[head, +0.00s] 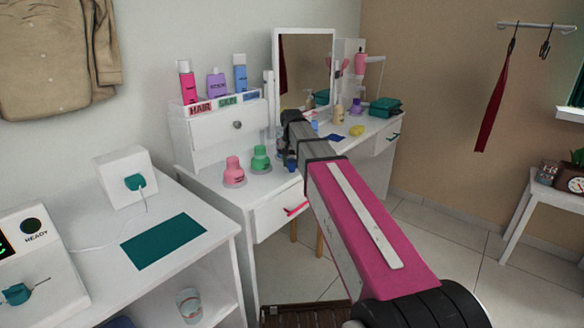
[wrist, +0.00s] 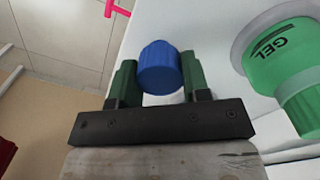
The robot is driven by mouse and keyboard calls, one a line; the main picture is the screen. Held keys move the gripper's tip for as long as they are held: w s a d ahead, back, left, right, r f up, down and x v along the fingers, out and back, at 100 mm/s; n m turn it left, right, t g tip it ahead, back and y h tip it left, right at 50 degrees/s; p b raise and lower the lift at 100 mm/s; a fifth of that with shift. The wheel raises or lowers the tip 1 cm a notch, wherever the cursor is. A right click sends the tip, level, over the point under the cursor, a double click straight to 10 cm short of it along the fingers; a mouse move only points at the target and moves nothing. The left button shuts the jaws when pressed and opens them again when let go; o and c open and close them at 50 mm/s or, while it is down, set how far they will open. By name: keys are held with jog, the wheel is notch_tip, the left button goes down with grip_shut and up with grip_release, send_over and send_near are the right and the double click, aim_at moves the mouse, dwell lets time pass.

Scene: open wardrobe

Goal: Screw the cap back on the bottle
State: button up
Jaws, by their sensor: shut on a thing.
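My gripper (head: 290,157) is over the front edge of the white vanity, right of the green bottle. It is shut on a ridged blue cap (wrist: 158,68), with one dark green finger on each side in the wrist view. The cap also shows as a small blue piece under my gripper in the head view (head: 291,168). I cannot tell whether a bottle is under it. The green bottle marked GEL (wrist: 283,58) stands upright on a pale round base, close to the right of my gripper and apart from it. It also shows in the head view (head: 260,159).
A pink bottle (head: 234,172) stands left of the green one on the vanity (head: 215,186). Several tall bottles stand on the drawer box (head: 237,141) behind.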

aim_at(292, 161)
jog(key=shift+r, duration=2.35)
